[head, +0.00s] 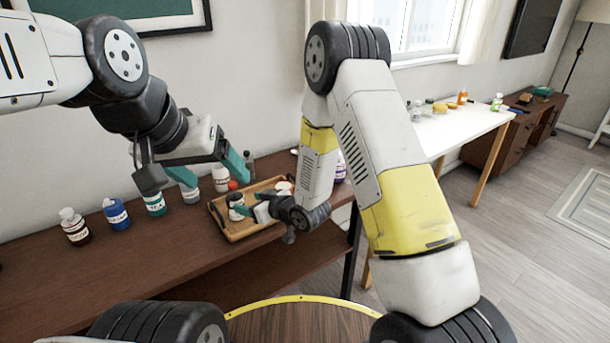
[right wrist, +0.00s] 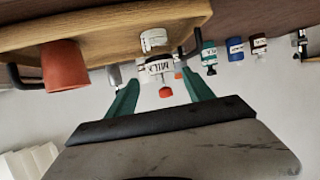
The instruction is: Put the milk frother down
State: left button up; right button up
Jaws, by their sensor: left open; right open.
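No thing in either view can be surely picked out as the milk frother. In the head view the wooden tray (head: 228,234) on the brown table holds a grey-white cup-like item (head: 236,200). My right gripper (head: 240,211) is low at the tray and partly hides what is there. In the right wrist view, which looks upside down, its teal fingers (right wrist: 160,77) are apart. A white container labelled MILK (right wrist: 155,67) with a red cap shows between or beyond them; I cannot tell which. A small white item (right wrist: 153,40) is near it. My left gripper (head: 212,173) is open above the table, behind the tray.
A red-brown cup (right wrist: 65,66) is on the tray at the left in the wrist view. Capped bottles, dark (head: 74,227), blue (head: 117,214) and green (head: 155,203), stand left of the tray. A white table (head: 450,130) with small items is farther right.

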jog(key=d+r+m+h, duration=0.4)
jog(key=d+r+h, duration=0.2)
jog(key=d+r, duration=1.15)
jog(key=s+d+r+m+g, duration=0.1)
jog(key=s+d+r, duration=0.2)
jog(key=s, duration=0.5)
jog(key=s+d+r+m+g+h, duration=0.1)
jog(key=s+d+r+m, duration=0.1)
jog(key=s, duration=0.7)
jog(key=s+d+r+m+g, duration=0.1)
jog(key=s+d+r, duration=0.3)
jog(key=s+d, duration=0.2)
jog(key=s, duration=0.2)
jog(key=shift+s+m+h, duration=0.3)
jog(key=shift+m, duration=0.1)
jog(key=shift+r, duration=0.1)
